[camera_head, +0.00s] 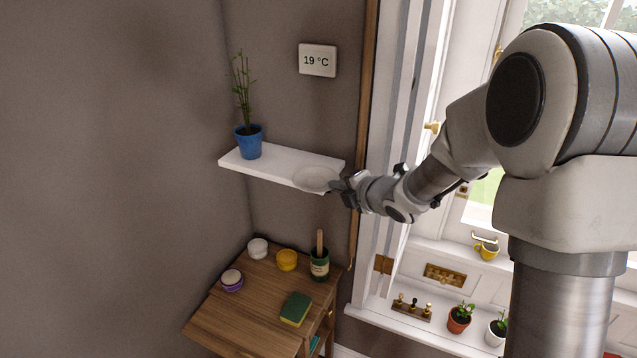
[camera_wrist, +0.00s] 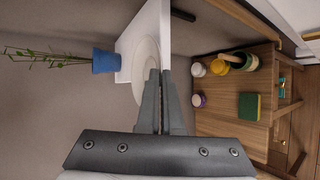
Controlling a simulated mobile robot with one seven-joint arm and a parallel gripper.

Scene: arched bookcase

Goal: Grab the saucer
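The saucer (camera_head: 316,178) is a pale, shallow dish at the right end of the white wall shelf (camera_head: 268,165), overlapping its front edge in the head view. In the wrist view the saucer (camera_wrist: 143,62) is seen against the shelf, partly hidden by a finger. My gripper (camera_head: 338,185) comes from the right to the saucer's near rim. Its two dark fingers (camera_wrist: 160,72) are close together with the rim between them, so it looks shut on the saucer. Whether the saucer touches the shelf is hard to tell.
A blue pot with a plant (camera_head: 249,142) stands on the shelf's left part. The window frame (camera_head: 400,120) is close on the right.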

